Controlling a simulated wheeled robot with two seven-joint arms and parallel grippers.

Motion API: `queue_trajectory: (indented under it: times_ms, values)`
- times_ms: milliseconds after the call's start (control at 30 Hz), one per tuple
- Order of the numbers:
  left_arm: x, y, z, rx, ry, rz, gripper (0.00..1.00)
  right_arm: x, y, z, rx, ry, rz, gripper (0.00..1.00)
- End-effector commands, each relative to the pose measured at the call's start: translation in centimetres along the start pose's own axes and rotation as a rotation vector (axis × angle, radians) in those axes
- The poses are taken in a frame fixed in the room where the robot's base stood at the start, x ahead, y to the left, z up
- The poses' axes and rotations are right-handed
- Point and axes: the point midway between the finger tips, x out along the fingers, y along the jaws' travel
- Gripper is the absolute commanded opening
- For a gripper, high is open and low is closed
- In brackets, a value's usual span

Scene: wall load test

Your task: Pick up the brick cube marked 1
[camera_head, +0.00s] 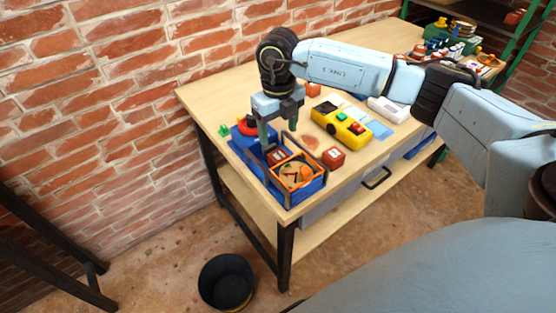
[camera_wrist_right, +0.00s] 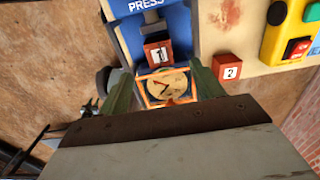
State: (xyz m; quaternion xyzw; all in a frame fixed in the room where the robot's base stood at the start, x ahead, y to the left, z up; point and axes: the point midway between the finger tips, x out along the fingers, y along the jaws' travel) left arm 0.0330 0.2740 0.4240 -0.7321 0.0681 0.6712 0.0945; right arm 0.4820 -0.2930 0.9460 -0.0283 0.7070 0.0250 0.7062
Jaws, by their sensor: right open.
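The brick cube marked 1 (camera_wrist_right: 158,53) is a small red cube with a white label, sitting on the blue press (camera_wrist_right: 150,20) in the right wrist view. In the head view the cube (camera_head: 277,157) is partly hidden by my right gripper and the press frame. My right gripper (camera_head: 278,128) is above the press, pointing down, open and empty. In the wrist view its two green-grey fingers (camera_wrist_right: 162,78) stand apart, with the cube beyond and between their tips. My left gripper is not in view.
An orange-framed round dial (camera_head: 298,174) is at the front of the press. A cube marked 2 (camera_head: 333,158) sits on the wooden table (camera_head: 225,92) to its right. A yellow device (camera_head: 341,126) lies behind it. A black bucket (camera_head: 226,283) stands on the floor.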

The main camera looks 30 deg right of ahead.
Motion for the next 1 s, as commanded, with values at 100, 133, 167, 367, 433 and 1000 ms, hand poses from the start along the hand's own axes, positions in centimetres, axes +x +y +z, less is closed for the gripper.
queue_trajectory:
  times_ms: [100, 133, 167, 367, 433, 1000]
  values:
    - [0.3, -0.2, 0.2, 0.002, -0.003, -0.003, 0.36, 2.5, 0.1, -0.1, 0.0, 0.002, 0.001, 0.66]
    - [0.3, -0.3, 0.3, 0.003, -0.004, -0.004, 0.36, 3.0, 0.1, -0.1, 0.0, 0.002, 0.002, 0.66]
    - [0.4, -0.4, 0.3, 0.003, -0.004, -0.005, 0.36, 3.4, 0.1, 0.0, 0.0, 0.001, 0.003, 0.66]
    - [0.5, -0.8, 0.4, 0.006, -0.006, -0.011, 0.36, 4.9, 0.1, 0.0, -0.003, -0.001, 0.003, 0.66]
    - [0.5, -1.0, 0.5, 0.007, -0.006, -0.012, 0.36, 5.2, 0.1, -0.1, -0.003, -0.001, 0.003, 0.66]
    - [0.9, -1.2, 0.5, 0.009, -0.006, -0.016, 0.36, 10.0, 0.2, -0.4, -0.003, -0.002, 0.004, 0.66]
